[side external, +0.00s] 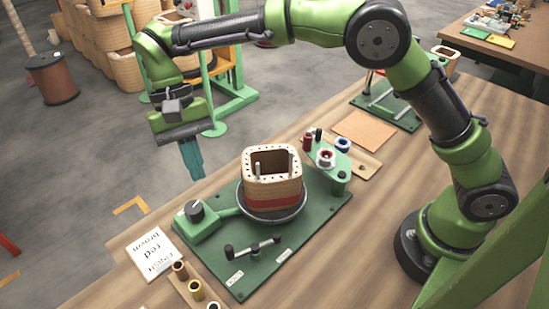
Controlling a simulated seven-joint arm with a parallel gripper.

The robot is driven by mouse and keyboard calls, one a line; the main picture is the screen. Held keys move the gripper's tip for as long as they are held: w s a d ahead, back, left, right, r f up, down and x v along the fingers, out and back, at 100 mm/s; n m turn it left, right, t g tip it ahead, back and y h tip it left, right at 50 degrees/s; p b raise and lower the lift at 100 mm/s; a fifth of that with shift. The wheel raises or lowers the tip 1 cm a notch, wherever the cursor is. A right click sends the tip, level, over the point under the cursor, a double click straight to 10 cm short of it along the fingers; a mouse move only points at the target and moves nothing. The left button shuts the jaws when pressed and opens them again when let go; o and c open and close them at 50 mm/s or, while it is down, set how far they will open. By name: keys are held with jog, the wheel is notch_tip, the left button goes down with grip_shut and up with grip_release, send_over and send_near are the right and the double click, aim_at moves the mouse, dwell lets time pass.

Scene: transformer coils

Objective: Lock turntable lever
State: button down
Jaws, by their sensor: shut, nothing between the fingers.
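The turntable lever (252,247) is a dark bar with knobbed ends, lying on the front part of the green base plate (222,262), with small white labels near it. The round turntable (296,215) carries a square wound coil (273,185) in tan with a red band and two upright pins inside. My gripper (193,172) points down with its teal fingers shut and empty. In the picture it is above and left of the coil, apart from the lever. The label text is too small to read surely.
A black knob (195,209) on a green box stands left of the turntable. Spools (326,158) stand behind it at right. A white card (151,254) and a wooden strip of small spools (196,289) lie at the front left. Bare bench lies right of the plate.

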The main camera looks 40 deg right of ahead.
jog(key=shift+f, duration=0.1)
jog(key=x, duration=1)
jog(key=shift+s, duration=0.2)
jog(key=shift+s+a, duration=0.15)
jog(key=shift+s, duration=0.45)
jog(key=shift+s+a, duration=0.15)
jog(key=shift+s, duration=0.4)
jog(key=shift+s+a, duration=0.2)
jog(key=shift+s, duration=0.35)
